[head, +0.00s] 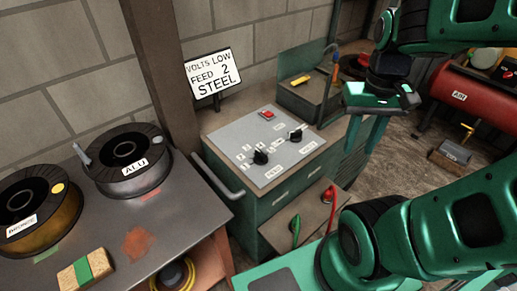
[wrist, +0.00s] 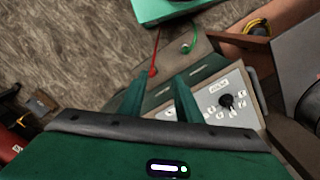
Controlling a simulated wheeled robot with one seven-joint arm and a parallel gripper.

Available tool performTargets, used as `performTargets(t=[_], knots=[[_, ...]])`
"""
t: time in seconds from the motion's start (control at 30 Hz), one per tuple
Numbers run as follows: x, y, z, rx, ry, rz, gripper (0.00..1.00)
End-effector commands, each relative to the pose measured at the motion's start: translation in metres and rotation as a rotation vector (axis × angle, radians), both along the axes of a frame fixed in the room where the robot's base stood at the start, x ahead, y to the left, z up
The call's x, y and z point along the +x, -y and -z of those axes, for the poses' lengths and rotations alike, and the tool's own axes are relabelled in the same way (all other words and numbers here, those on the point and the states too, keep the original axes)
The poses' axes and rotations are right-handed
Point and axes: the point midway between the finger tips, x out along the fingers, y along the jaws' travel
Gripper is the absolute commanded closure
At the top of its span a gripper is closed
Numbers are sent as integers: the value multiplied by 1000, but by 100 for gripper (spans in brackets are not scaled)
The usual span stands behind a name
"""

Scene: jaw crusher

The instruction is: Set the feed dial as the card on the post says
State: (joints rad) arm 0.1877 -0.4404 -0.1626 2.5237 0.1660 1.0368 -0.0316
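The card (head: 209,74) on its post reads "VOLTS LOW, FEED 2, STEEL". The grey sloped panel (head: 237,132) of the green machine carries two black knobs, a front-left knob (head: 261,157) with several small labels around it and a back-right knob (head: 296,134). The panel lettering is too small to read surely, so I cannot tell which knob is the feed dial. One black knob (wrist: 226,101) shows in the wrist view, right of the fingers. My gripper (head: 361,146) is open and empty, in the air right of the panel; its fingers (wrist: 159,82) are apart.
A red button (head: 267,114) is at the panel's back. Red and green clamps (head: 296,230) stand in front of the machine. A bench (head: 190,215) at left holds spools, one marked ALU (head: 127,160). A red tank (head: 460,96) is at right.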

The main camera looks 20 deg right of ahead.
Motion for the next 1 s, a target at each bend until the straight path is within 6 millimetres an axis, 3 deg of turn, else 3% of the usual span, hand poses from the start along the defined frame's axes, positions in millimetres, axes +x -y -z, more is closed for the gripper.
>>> performTargets(t=[0.2, 0.3, 0.43, 0.53, 0.67, 0.87, 1.0], knots=[[95, -43, 6, -32, -15, -311, 69], [135, -76, 15, -28, -14, -456, 69], [172, -119, 28, -10, -10, -609, 69], [190, -145, 36, 5, -5, -691, 69], [201, -164, 43, 17, -1, -748, 69], [204, -170, 58, 21, -1, -763, 69], [203, -170, 81, 22, -3, -763, 69]])
